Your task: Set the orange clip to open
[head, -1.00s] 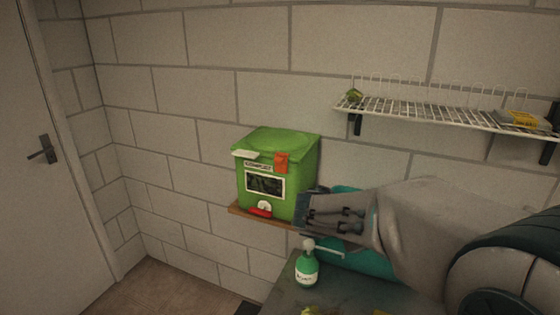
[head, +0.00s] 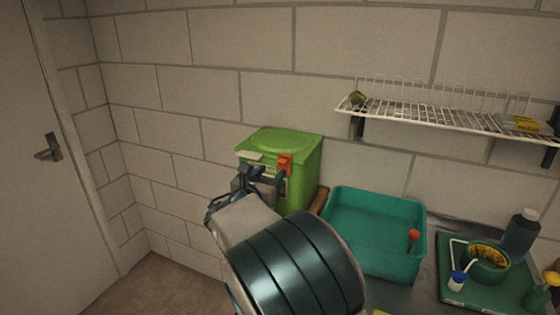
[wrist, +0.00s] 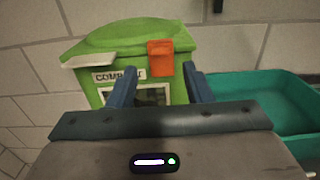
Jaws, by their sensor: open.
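The orange clip (head: 285,163) is on the upper front edge of the green compost box (head: 306,172), right of its middle. In the wrist view the orange clip (wrist: 160,58) hangs flat over the lid's edge, just beyond and between the fingertips. My gripper (head: 262,174) is in front of the box, with its fingers pointing at it. In the wrist view my gripper (wrist: 160,86) has its two blue fingers spread apart, with nothing between them. I cannot tell whether a fingertip touches the box. My arm hides the lower front of the box in the head view.
A teal tray (head: 345,251) sits right of the box, with a red-orange item in it. A wire shelf (head: 440,115) hangs above. A green mat (head: 450,290) with a pot and bottle is at the right. A white tab (wrist: 90,60) lies left of the clip.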

